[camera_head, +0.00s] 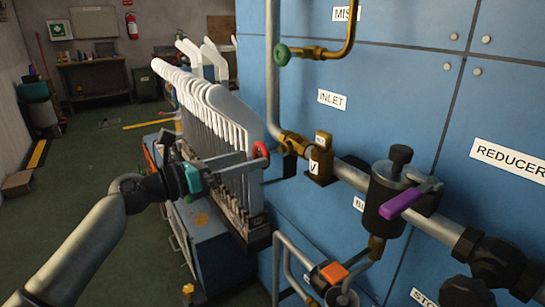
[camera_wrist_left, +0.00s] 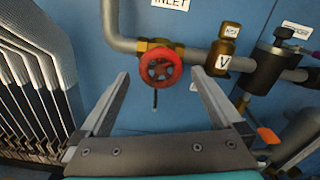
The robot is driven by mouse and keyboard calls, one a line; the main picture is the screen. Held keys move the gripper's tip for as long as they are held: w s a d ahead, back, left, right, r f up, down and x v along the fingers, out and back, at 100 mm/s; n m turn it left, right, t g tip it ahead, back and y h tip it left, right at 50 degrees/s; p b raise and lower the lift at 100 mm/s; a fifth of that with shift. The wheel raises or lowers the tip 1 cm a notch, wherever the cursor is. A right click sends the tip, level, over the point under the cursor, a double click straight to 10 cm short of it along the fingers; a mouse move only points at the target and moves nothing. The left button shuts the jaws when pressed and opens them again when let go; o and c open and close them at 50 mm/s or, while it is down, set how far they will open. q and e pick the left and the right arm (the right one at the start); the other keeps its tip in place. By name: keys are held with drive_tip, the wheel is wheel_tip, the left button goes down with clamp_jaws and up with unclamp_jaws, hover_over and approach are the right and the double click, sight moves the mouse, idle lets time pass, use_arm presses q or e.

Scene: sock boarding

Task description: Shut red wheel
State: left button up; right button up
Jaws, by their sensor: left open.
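The red wheel (camera_wrist_left: 160,67) is a small round handwheel on a brass valve in the blue wall's pipe, below the INLET label. In the left wrist view it faces me, centred between the two fingers and apart from both. In the head view only part of the red wheel (camera_head: 261,149) shows, beside the fingertips. My left gripper (camera_head: 256,158) is open, and its fingers point at the wheel. It also shows in the left wrist view (camera_wrist_left: 160,73) with nothing between its fingers close up. My right gripper is not in view.
White sock boards (camera_head: 215,105) stand in a close row left of the wheel. A brass fitting marked V (camera_head: 320,160), a black reducer with a purple lever (camera_head: 405,202) and an orange handle (camera_head: 334,272) lie to the right. A green wheel (camera_head: 282,54) is above.

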sight(258, 157)
use_arm(q)
drive_tip(key=b+x, duration=0.1)
drive_tip(key=x, duration=0.4)
drive_tip(key=shift+w+d+f, duration=0.1)
drive_tip(key=shift+d, duration=0.05)
drive_tip(key=shift+b+x, duration=0.5)
drive_tip(key=shift+x, duration=0.35)
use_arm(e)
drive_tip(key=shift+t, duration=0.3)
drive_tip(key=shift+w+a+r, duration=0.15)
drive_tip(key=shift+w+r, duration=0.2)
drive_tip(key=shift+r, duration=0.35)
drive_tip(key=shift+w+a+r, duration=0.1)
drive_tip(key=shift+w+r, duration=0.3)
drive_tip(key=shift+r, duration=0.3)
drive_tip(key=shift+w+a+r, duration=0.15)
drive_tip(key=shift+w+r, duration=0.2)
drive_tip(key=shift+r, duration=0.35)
use_arm(q)
drive_tip(key=c, duration=1.3)
